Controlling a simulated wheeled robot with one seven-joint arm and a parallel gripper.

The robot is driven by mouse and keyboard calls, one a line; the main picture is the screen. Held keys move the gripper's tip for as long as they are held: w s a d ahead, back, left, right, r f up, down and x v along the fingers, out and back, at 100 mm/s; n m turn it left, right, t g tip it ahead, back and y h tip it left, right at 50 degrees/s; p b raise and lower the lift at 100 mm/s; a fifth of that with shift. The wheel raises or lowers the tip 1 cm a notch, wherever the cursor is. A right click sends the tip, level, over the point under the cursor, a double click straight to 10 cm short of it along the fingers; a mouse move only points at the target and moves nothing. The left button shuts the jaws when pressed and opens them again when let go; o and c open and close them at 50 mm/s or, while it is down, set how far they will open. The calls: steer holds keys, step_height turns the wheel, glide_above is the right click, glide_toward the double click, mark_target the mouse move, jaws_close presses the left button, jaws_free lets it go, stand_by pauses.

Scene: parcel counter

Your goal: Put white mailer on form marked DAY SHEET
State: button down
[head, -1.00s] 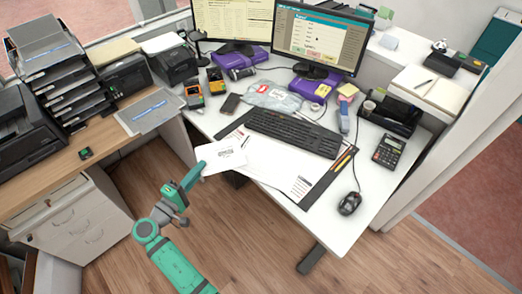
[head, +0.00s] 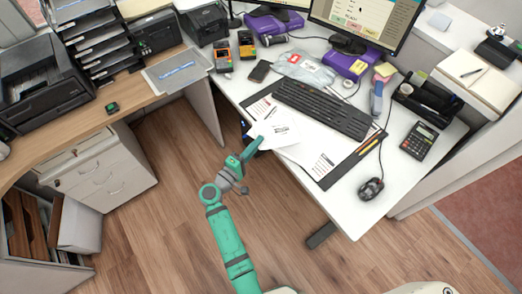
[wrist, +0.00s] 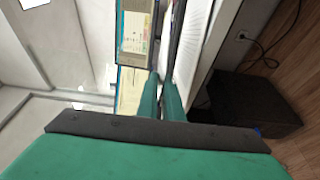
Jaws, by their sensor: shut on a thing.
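The white mailer (head: 274,132) is a flat white rectangle with small dark print. In the head view it is at the front left of the white desk, overlapping the desk mat's left part. My gripper (head: 255,144) is shut on its near edge, by the desk's front edge. I cannot tell whether the mailer touches the desk. A printed white sheet (head: 318,160) lies on the mat, right of the mailer. I cannot read DAY SHEET on any paper.
A black keyboard (head: 322,108) lies behind the sheet. A grey mailer with a red label (head: 303,67) lies farther back. A mouse (head: 371,190) and calculator (head: 419,141) are at the right. A grey sheet with blue print (head: 177,71) lies on the left wooden counter.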

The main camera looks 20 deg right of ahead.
steer(key=shift+s+d+f, duration=0.2)
steer(key=shift+d+f, duration=0.2)
steer(key=shift+f, duration=0.1)
steer(key=f, duration=0.4)
steer(key=shift+s+d, duration=0.15)
steer(key=shift+d, duration=0.15)
steer(key=shift+f, duration=0.1)
steer(key=c, duration=1.9)
jaws_free()
